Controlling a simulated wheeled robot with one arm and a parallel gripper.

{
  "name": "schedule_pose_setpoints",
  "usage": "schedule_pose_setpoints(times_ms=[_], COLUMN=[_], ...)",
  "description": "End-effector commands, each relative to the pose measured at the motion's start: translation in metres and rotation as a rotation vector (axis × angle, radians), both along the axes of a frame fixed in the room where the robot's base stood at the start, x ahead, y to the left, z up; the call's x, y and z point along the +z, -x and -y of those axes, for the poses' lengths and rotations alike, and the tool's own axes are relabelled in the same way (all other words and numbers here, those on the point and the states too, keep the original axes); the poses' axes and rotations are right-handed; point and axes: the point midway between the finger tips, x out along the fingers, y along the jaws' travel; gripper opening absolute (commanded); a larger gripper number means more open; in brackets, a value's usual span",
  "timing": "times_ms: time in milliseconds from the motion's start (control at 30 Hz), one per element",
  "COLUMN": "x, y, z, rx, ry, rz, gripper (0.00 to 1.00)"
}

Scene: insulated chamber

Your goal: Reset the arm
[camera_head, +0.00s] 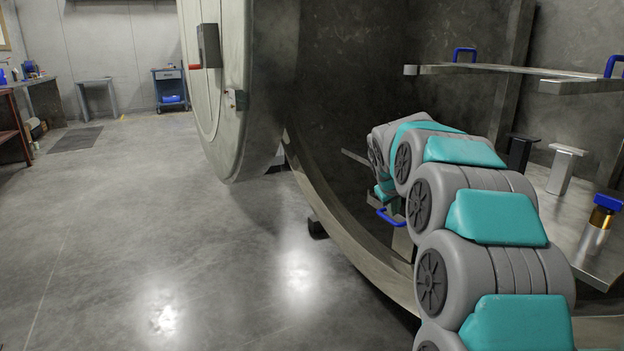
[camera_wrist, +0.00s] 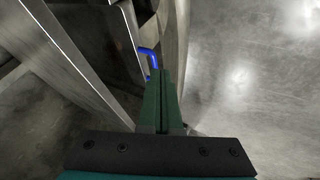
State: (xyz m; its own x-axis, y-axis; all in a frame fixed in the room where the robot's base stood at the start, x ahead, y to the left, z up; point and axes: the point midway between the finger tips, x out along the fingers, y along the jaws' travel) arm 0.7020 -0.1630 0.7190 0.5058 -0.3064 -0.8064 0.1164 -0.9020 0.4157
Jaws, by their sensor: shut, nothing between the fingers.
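My arm (camera_head: 480,215), grey with teal covers, reaches from the lower right into the opening of the round chamber (camera_head: 345,90). My gripper (camera_wrist: 165,75) shows in the wrist view as two dark green fingers pressed together, with nothing between them. A blue handle (camera_wrist: 149,56) is just left of the fingertips there; whether they touch it I cannot tell. In the head view a blue handle (camera_head: 388,217) shows low beside the far end of my arm. My fingers are mostly hidden there.
The thick chamber door (camera_head: 225,85) stands open at left of the opening. A metal shelf (camera_head: 510,72) with blue handles is at upper right. A gold-and-silver cylinder with a blue top (camera_head: 599,225) stands at right. The concrete floor (camera_head: 150,230) at left is clear.

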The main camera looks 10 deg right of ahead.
Motion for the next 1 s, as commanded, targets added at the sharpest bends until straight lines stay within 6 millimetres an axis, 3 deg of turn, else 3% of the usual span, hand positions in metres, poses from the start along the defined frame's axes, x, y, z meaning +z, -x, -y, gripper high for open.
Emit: schedule_pose_setpoints(times_ms=[167, 267, 600, 900, 1000], x=[-0.007, -0.015, -0.051, -0.089, -0.1], y=[0.052, 0.097, 0.264, 0.418, 0.459], z=[-0.028, -0.049, -0.107, -0.144, -0.153], rx=[-0.009, -0.022, -0.094, -0.189, -0.221], ry=[-0.057, -0.101, -0.232, -0.322, -0.345], rz=[-0.069, -0.128, -0.343, -0.536, -0.592], gripper=[0.0, 0.0, 0.0, 0.0, 0.0])
